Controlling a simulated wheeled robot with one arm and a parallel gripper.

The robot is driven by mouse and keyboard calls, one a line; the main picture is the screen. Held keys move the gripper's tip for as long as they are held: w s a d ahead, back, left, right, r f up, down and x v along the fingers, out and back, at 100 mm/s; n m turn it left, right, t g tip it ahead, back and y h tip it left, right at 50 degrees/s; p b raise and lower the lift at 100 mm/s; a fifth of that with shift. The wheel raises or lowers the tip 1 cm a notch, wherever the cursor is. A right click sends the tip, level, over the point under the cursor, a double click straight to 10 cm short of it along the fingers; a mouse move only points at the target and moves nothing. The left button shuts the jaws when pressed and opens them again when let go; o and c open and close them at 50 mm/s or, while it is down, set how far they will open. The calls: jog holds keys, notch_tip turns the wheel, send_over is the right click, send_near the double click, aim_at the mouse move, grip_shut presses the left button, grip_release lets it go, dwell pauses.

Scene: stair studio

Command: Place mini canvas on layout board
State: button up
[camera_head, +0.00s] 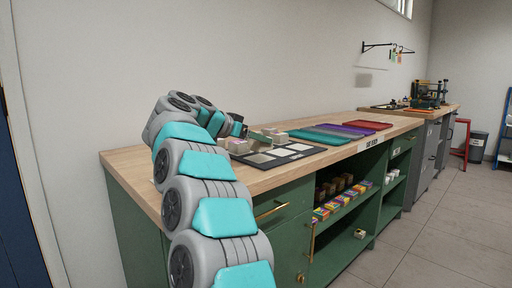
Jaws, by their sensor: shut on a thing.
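My arm reaches up from the bottom and bends over the wooden counter, with my gripper (247,133) low over its left part. The gripper is small and partly hidden by my arm. It is shut on a small pale thing, most likely the mini canvas (259,138), at the back edge of the layout board. I cannot tell whether the canvas touches the board. The dark layout board (303,152) lies flat on the counter with several pale squares on it. Small beige blocks (238,146) show at its left end, close below the gripper.
Teal, purple and red trays (368,125) lie right of the board on the counter (275,176). Green cabinets with open shelves of small boxes (340,203) stand below. A wall rack (390,48) hangs behind. The counter's front left strip is bare.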

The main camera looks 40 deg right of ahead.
jog(key=shift+w+d+f+p, duration=0.1)
jog(key=shift+w+d+p, duration=0.1)
jog(key=shift+w+d, duration=0.55)
jog(key=shift+w+d+f+p, duration=0.15)
jog(key=shift+w+d, duration=0.35)
jog(key=shift+w, duration=0.4)
jog(key=shift+w+r, duration=0.1)
notch_tip(320, 180, down, 4)
jog(key=shift+r+b, duration=0.1)
jog(key=shift+b, duration=1.15)
jog(key=shift+r, duration=0.1)
jog(key=o, duration=1.3)
jog(key=shift+o, duration=0.2)
